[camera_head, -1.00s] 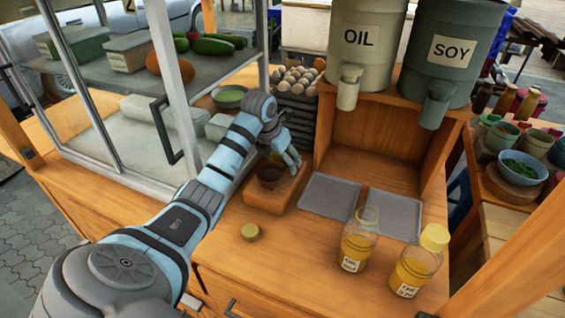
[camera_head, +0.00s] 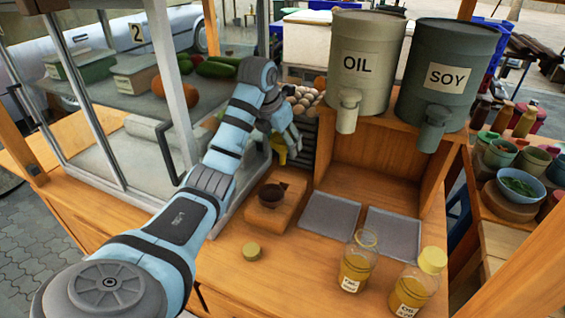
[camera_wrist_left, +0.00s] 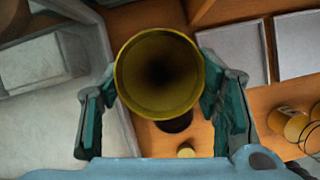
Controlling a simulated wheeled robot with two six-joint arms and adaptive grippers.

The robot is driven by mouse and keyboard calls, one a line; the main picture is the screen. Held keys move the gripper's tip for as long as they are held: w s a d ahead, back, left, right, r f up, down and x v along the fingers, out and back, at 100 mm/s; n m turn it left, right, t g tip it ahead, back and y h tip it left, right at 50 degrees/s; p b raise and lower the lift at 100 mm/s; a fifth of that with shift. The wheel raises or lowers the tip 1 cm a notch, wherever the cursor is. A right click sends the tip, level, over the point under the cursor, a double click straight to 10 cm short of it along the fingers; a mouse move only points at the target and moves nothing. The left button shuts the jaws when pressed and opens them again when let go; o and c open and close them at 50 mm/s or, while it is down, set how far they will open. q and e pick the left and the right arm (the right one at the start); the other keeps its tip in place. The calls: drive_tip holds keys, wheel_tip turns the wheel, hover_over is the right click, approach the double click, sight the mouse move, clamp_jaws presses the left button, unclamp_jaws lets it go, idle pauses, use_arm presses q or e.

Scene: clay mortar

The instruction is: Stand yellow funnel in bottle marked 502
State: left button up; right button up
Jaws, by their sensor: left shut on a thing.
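My left gripper (camera_head: 290,146) is shut on the yellow funnel (camera_wrist_left: 160,72) and holds it in the air near the wooden block. In the wrist view I look into the funnel's wide round mouth between the fingers. In the head view only a bit of the funnel (camera_head: 281,156) shows below the fingers. An uncapped bottle (camera_head: 357,266) with yellow liquid stands upright on the counter. A second bottle (camera_head: 411,288) with a yellow cap stands to its right. Both have white labels, too small for me to read surely. The right gripper is out of view.
A wooden block (camera_head: 275,212) with a dark round cup (camera_head: 271,194) stands on the counter. A loose yellow cap (camera_head: 251,251) lies in front. Two grey mats (camera_head: 330,215) lie before the wooden stand with OIL (camera_head: 362,65) and SOY (camera_head: 447,75) drums. The glass case stands left.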

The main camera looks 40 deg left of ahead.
use_arm(q)
wheel_tip(320, 180, up, 7)
drive_tip(key=p, duration=0.5)
drive_tip(key=shift+r, duration=0.15)
wheel_tip(320, 180, up, 5)
drive_tip(key=p, duration=0.6)
drive_tip(key=shift+r+p, duration=0.1)
drive_tip(key=shift+p, duration=0.3)
